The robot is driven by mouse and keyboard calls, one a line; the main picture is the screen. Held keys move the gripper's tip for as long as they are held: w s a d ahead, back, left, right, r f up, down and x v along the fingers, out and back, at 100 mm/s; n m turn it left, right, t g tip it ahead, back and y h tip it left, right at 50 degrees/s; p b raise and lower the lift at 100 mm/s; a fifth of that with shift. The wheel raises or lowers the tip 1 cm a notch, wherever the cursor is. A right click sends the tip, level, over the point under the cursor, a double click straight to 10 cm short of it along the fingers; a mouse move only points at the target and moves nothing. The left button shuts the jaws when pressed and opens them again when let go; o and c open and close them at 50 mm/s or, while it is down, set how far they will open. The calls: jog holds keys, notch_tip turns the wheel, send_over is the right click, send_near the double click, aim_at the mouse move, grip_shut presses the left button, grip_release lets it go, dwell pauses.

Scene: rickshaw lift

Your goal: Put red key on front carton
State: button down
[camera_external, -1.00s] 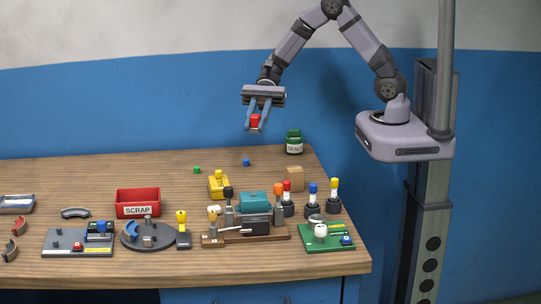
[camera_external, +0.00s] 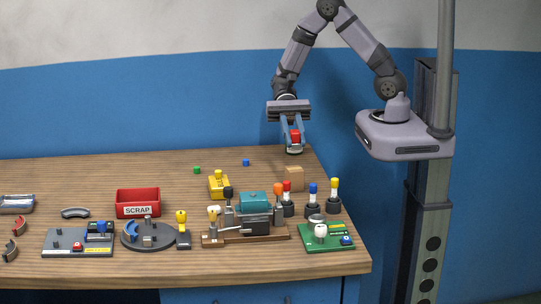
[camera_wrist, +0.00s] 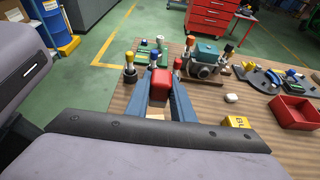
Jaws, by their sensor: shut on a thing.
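My gripper (camera_external: 294,143) is shut on the red key (camera_external: 295,135) and holds it in the air at the back right of the workbench. In the wrist view the red key (camera_wrist: 160,85) sits between my two blue-grey fingers. One tan carton (camera_external: 294,179) stands on the bench, below and in front of the gripper in the external view. In the wrist view a tan patch, likely the carton (camera_wrist: 155,117), shows under the key, mostly hidden. I see no second carton.
Red-, blue- and yellow-topped posts (camera_external: 312,196) stand close in front of the carton. A yellow block (camera_external: 219,186) and a teal-topped vise (camera_external: 254,203) lie to the left. Bare bench (camera_external: 262,176) lies left of the carton.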

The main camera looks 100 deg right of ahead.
aim_at(294, 169)
jog(key=shift+f+p, duration=0.4)
jog(key=shift+f, duration=2.75)
jog(key=shift+f, duration=0.1)
jog(key=c, duration=1.5)
grip_release()
jog(key=shift+c, duration=0.2)
jog(key=b+v, duration=0.2)
jog(key=v, duration=0.5)
jog(key=shift+d+r, duration=0.25)
jog(key=shift+r, duration=0.05)
jog(key=shift+f, duration=0.1)
